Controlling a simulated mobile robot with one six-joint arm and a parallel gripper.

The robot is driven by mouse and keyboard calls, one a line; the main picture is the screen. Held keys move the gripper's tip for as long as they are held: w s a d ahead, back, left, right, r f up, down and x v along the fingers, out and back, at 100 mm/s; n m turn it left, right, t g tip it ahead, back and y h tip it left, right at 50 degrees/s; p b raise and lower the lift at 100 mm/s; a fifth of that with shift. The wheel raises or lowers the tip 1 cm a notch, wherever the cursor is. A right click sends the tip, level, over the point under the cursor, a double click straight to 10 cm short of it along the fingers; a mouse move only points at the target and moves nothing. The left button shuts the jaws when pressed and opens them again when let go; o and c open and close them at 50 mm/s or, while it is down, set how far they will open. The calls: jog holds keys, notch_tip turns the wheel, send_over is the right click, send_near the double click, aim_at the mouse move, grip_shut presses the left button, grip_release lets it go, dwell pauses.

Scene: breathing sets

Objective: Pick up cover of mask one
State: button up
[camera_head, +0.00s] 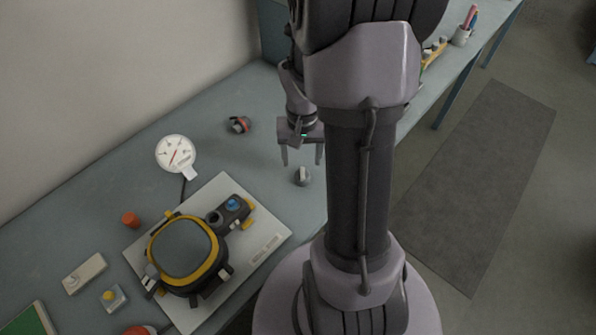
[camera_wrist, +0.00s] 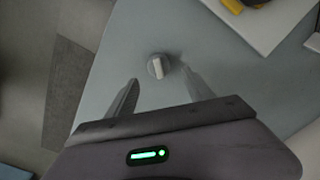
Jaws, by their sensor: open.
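A breathing mask (camera_head: 184,250) with a dark face plate and yellow rim lies on a pale board on the bench. A small round grey piece with a raised white bar (camera_head: 302,177) lies alone on the bench, to the right of the board; it may be the mask cover, but I cannot tell for sure. It also shows in the wrist view (camera_wrist: 157,67). My gripper (camera_head: 302,163) points down just above this piece, open and empty. In the wrist view the fingertips (camera_wrist: 159,75) lie on either side of the piece, apart from it.
A pen cup (camera_head: 461,37) is at the far right. The bench around the small piece is clear.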

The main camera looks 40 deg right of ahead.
aim_at(302, 172)
notch_tip(302, 172, down, 7)
jog(key=b, duration=0.3)
jog(key=shift+d, duration=0.1)
jog(key=shift+r, duration=0.1)
jog(key=shift+c, duration=0.2)
jog(key=c, duration=0.9)
jog(key=shift+o, duration=0.2)
